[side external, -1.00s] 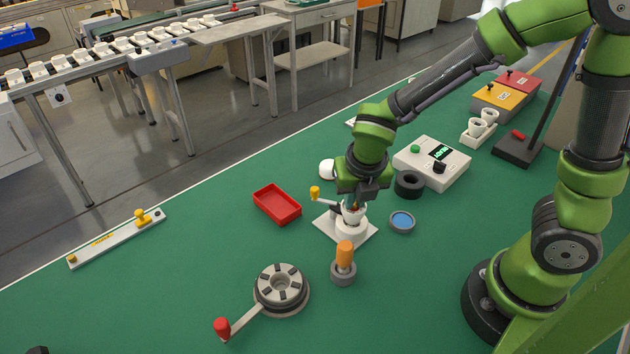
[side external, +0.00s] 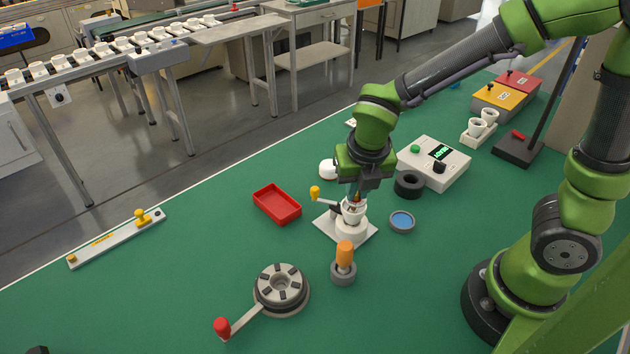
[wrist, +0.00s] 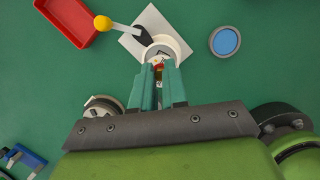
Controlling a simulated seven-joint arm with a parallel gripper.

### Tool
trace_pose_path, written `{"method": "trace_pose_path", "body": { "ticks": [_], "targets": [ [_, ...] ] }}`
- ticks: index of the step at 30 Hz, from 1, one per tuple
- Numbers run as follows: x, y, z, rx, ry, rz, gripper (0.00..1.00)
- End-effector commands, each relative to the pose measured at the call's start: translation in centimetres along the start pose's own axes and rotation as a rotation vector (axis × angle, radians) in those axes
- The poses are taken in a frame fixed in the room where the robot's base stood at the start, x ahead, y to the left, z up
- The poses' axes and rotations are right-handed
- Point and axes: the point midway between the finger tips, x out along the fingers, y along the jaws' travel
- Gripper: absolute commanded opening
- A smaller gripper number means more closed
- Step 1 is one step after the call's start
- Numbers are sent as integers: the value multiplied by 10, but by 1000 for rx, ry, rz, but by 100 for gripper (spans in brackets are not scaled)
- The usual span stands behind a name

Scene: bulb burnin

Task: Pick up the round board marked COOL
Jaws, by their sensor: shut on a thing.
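My gripper (side external: 356,199) points down just above the white cup-shaped holder (side external: 351,230), which stands on a white square plate with a yellow-knobbed lever. In the wrist view, the teal fingers of my gripper (wrist: 159,72) are closed on a small pale piece with red and dark marks (wrist: 157,62), at the mouth of the holder (wrist: 176,45). It appears to be the round board, but its marking is too small to read. The fingers hide much of it. I cannot tell whether it is fully clear of the holder.
A red tray (side external: 277,204) lies left of the holder, and a blue-topped round dish (side external: 402,221) lies right. A black ring (side external: 408,184) and white display box (side external: 433,162) are behind.

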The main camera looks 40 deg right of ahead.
Motion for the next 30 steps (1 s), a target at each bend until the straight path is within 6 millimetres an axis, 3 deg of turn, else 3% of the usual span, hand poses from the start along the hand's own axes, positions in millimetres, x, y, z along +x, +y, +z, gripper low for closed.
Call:
{"method": "trace_pose_path", "body": {
  "ticks": [6,12,30],
  "targets": [
    [-44,1,15,5,-8,8,0],
    [-69,0,22,4,-9,6,0],
    [-106,0,33,4,-9,6,0]
  ]
}}
